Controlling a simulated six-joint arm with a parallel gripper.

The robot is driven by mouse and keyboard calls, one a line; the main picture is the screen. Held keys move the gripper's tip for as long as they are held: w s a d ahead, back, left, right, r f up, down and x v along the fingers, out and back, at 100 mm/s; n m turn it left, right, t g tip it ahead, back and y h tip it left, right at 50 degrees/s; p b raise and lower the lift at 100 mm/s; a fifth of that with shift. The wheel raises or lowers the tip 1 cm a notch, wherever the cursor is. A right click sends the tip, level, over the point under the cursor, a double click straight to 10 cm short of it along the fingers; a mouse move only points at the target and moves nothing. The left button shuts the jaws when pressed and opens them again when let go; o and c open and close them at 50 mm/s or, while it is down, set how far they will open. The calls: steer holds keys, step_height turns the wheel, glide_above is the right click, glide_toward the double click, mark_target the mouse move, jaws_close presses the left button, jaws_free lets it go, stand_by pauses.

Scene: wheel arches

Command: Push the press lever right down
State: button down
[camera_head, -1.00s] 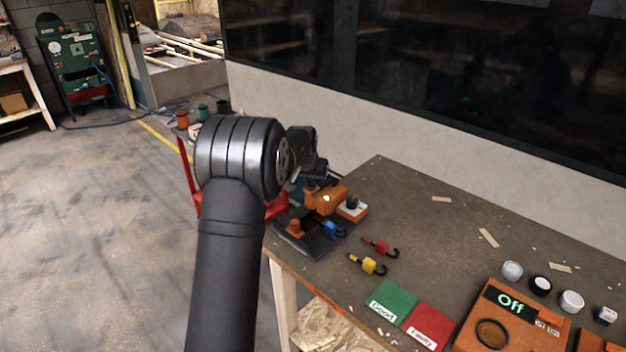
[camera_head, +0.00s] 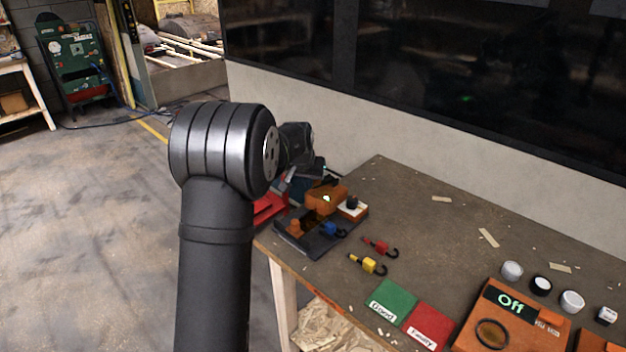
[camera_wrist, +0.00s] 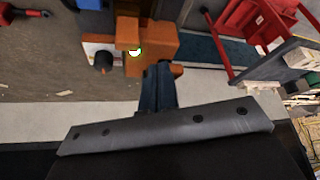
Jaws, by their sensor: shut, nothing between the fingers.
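The orange press (camera_head: 330,194) stands near the far left end of the bench, with a small green light on it. It also shows in the wrist view (camera_wrist: 160,42). Beside it is a black knob on a white block (camera_head: 353,208), also in the wrist view (camera_wrist: 103,63). A dark base plate (camera_head: 318,246) carries an orange block (camera_head: 295,228). My gripper's dark fingers (camera_wrist: 160,70) are shut and empty, with their tips close beside the press's orange parts. I cannot tell whether they touch. I cannot clearly pick out the lever; my arm covers part of that area in the head view.
Red and yellow hooked pieces (camera_head: 372,264) lie in front of the press. Green (camera_head: 390,298) and red (camera_head: 428,325) labelled pads and an orange box reading "Off" (camera_head: 510,312) are to the right. A red frame (camera_wrist: 255,22) stands beside the bench. The bench middle is mostly clear.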

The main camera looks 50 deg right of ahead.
steer(key=v, duration=1.5)
steer(key=shift+r, duration=0.25)
steer(key=shift+s, duration=0.1)
steer(key=x, duration=1.6)
steer(key=shift+f, duration=0.35)
